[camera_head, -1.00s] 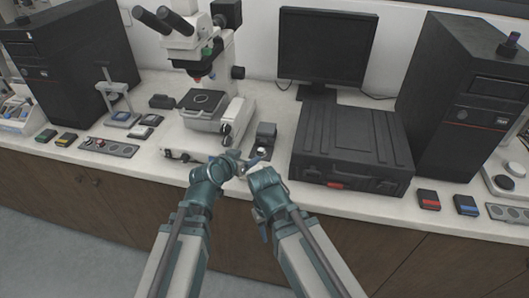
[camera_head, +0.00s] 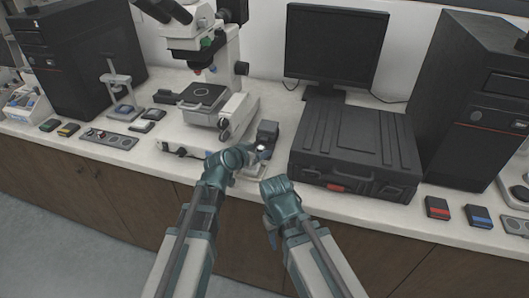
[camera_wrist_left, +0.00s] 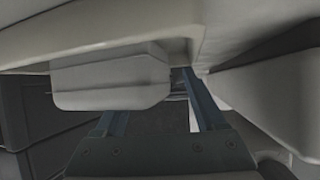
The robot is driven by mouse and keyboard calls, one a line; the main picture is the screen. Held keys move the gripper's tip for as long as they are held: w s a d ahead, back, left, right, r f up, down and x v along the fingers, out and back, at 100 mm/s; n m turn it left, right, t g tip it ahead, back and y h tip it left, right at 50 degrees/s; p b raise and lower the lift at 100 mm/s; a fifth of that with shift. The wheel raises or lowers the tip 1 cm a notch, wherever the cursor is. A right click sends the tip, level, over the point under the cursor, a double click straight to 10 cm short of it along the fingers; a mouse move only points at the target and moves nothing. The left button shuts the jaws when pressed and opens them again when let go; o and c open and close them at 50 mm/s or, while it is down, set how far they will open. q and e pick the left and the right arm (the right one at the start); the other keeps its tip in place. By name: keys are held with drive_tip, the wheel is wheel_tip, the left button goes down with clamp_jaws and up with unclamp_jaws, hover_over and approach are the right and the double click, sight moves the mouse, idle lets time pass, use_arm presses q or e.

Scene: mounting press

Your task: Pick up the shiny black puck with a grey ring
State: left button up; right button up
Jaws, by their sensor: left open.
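My left gripper (camera_head: 258,154) is open at the bench's front part, close to a small dark device with a pale round part (camera_head: 262,148). In the left wrist view its two teal fingers (camera_wrist_left: 155,90) stand apart, with pale surfaces close around and between them. I cannot make out anything held. I cannot clearly pick out the shiny black puck with a grey ring; the arm hides part of the area near the left gripper. My right arm is bent beside the left one, and its fingers cannot be seen.
The microscope (camera_head: 200,60) stands behind left of the left gripper. A black case (camera_head: 350,150) lies to the right, with a monitor (camera_head: 335,45) behind. A grey tray (camera_head: 110,138) and small blocks lie at left. A red-marked block (camera_head: 437,208) and a blue-marked block (camera_head: 479,216) lie at right.

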use_arm(q)
clamp_jaws()
drive_tip(key=shift+r, duration=0.2)
idle(0.3)
